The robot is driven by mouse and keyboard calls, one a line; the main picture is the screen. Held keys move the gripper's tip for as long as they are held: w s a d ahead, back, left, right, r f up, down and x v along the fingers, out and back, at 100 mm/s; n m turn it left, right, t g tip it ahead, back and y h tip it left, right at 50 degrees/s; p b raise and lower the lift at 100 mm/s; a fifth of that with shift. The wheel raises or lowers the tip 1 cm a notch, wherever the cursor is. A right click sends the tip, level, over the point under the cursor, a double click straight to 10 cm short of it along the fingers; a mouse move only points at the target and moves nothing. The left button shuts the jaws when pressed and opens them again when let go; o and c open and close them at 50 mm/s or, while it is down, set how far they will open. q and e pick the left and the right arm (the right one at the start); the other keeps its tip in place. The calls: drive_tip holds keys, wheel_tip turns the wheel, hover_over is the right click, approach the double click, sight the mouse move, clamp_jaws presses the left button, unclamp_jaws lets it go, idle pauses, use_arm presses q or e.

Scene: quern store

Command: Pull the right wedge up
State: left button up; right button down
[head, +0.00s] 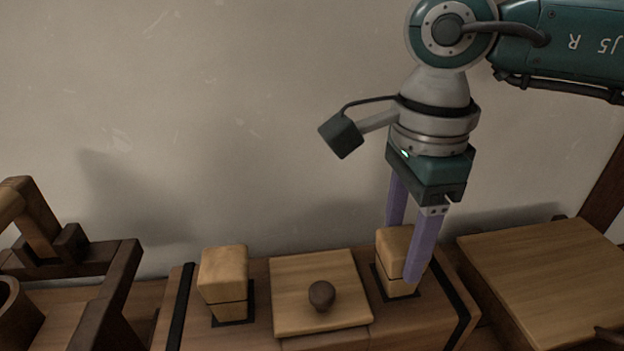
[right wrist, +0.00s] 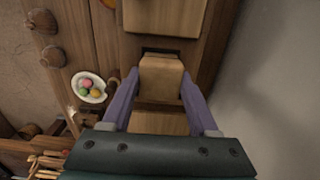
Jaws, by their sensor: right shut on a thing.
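The right wedge (head: 393,252) is a light wooden block with a dark line around it, standing upright in a dark-edged slot in the wooden chest. My right gripper (head: 405,252) points down with its two purple fingers shut on this wedge, one on each side. In the right wrist view the wedge (right wrist: 161,77) sits between the fingertips (right wrist: 160,85). The left wedge (head: 224,276) stands in its own slot at the left, apart from the gripper. My left gripper is not in view.
Between the wedges lies a square wooden lid (head: 300,290) with a dark round knob (head: 321,295). A wooden board (head: 550,270) is at the right and a dark wooden frame (head: 110,290) at the left. A white dish (right wrist: 88,87) holds coloured balls. The wall is close behind.

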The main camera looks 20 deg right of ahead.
sight(405, 241)
drive_tip(key=shift+a+r, duration=0.1)
drive_tip(key=shift+r, duration=0.15)
drive_tip(key=c, duration=0.6)
unclamp_jaws()
drive_tip(key=o, duration=0.4)
drive_tip(key=shift+o, duration=0.2)
wheel_tip(405, 241, up, 10)
drive_tip(key=shift+s, duration=0.1)
